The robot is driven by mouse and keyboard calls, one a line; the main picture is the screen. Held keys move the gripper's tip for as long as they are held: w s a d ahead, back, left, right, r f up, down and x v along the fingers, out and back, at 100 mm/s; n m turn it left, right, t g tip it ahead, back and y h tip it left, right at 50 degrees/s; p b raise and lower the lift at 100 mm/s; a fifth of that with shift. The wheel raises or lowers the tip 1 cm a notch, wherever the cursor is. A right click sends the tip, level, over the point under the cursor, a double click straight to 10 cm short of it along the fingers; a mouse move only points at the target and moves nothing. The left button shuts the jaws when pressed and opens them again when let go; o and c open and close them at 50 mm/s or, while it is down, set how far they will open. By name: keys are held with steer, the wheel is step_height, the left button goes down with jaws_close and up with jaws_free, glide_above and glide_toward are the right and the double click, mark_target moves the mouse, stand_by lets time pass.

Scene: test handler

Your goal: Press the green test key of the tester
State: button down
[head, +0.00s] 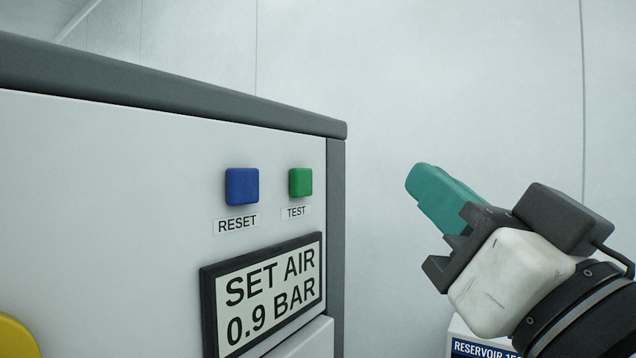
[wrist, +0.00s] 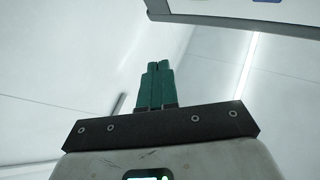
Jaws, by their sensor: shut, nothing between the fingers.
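The green test key (head: 300,182) is a small square button on the white front panel of the tester (head: 120,190), with a TEST label under it. My gripper (head: 421,178) has teal fingers and is shut and empty. In the head view it is to the right of the tester, apart from the green key, with its fingers pointing up and left. The wrist view shows the two teal fingers (wrist: 157,66) together. The green key cannot be made out in the wrist view; part of the panel shows at its top right.
A blue RESET key (head: 242,186) is just left of the green key. A framed sign (head: 262,292) reading SET AIR 0.9 BAR is below them. A yellow part (head: 14,338) shows at the lower left. A box labelled RESERVOIR (head: 478,349) is low, below my gripper.

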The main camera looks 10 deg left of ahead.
steer(key=b, duration=0.1)
glide_toward(313, 169)
steer(key=shift+w+a+r, duration=0.2)
steer(key=shift+w+r, duration=0.3)
steer(key=shift+w, duration=0.1)
steer(key=shift+w+a+r, duration=0.2)
steer(key=shift+w+r, duration=0.3)
steer(key=shift+w, duration=0.15)
steer(key=shift+w+a+r, duration=0.25)
steer(key=shift+w+r, duration=0.25)
steer(key=shift+w, duration=0.1)
steer(key=shift+a, duration=0.1)
stand_by(0.7)
steer(key=shift+w+a, duration=0.1)
steer(key=shift+a, duration=0.2)
steer(key=shift+w+a, duration=0.15)
steer(key=shift+a, duration=0.25)
stand_by(0.7)
steer(key=shift+d, duration=0.1)
steer(key=shift+s+d, duration=0.25)
steer(key=shift+d, duration=0.4)
steer(key=shift+d, duration=0.1)
